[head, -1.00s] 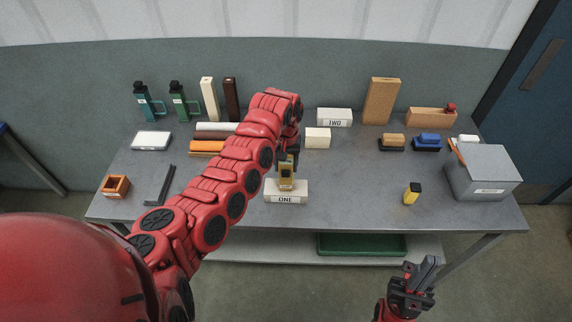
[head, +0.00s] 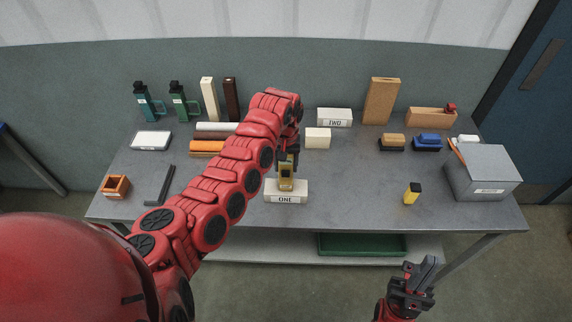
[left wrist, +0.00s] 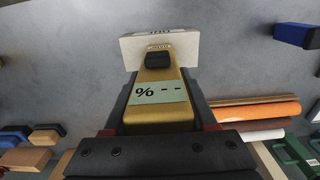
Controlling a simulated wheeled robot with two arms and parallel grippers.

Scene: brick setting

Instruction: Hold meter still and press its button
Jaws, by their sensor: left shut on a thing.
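The gold meter (head: 286,179) is at the front middle of the table, at the white block marked ONE (head: 287,197). In the left wrist view the meter (left wrist: 160,112) shows a pale display reading "% --" and a dark raised part near its far end. Block ONE (left wrist: 138,50) lies beyond that end; whether they touch is unclear. My left gripper (head: 287,160) is shut on the meter, with a finger on each side. My right gripper (head: 419,270) is in front of the table, low and apart from the meter; its finger gap is unclear.
A white block marked TWO (head: 335,117) stands at the back. A cream block (head: 317,138) is behind the meter. A small yellow and black object (head: 412,194) and a grey box (head: 486,174) are at right. The table between meter and yellow object is clear.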

